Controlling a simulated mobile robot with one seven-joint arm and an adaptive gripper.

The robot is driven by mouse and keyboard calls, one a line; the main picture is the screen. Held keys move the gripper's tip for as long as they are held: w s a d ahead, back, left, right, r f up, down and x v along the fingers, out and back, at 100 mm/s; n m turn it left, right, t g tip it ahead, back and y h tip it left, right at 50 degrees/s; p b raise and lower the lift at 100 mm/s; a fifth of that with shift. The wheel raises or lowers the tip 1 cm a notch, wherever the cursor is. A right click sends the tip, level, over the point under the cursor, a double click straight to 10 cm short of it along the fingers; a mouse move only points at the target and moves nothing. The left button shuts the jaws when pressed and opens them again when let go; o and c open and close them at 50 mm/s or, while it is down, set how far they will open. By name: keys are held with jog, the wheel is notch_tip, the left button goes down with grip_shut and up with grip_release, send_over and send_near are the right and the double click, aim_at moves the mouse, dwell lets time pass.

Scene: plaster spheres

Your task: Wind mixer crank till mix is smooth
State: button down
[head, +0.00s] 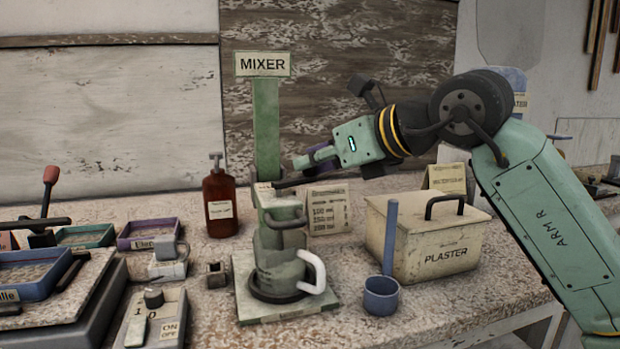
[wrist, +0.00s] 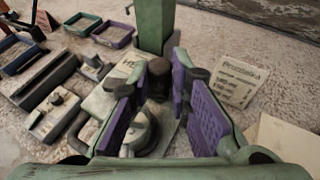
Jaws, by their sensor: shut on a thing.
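The green mixer (head: 265,125) stands on the worktop under a "MIXER" sign; its post also shows in the wrist view (wrist: 153,25). A green jug (head: 283,268) with a white handle stands on the mixer's base. The mix inside it is hidden. My gripper (head: 290,181) reaches in from the right, at the height of the mixer head. In the wrist view, the dark crank knob (wrist: 159,79) sits between the purple finger pads, and my gripper is shut on it. The crank's arm is largely hidden by the fingers.
A "PLASTER" box (head: 432,238) and a blue cup (head: 381,295) with a stick stand right of the mixer. A brown bottle (head: 220,200) stands behind left. A switch box (head: 157,318) and trays (head: 150,232) lie left. A card (head: 328,210) stands behind the jug.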

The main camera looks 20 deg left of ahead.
jog(key=shift+s+d+m+t+h+b, duration=0.25)
jog(key=shift+s+m+t+h+b, duration=0.3)
jog(key=shift+m+t+b, duration=0.4)
jog(key=shift+s+d+m+t+h+b, duration=0.2)
jog(key=shift+s+m+t+h+b, duration=0.1)
jog(key=shift+m+t+h+b, duration=0.55)
jog(key=c, duration=1.8)
grip_release()
jog(key=shift+s+d+r, duration=0.1)
jog(key=v, duration=1.2)
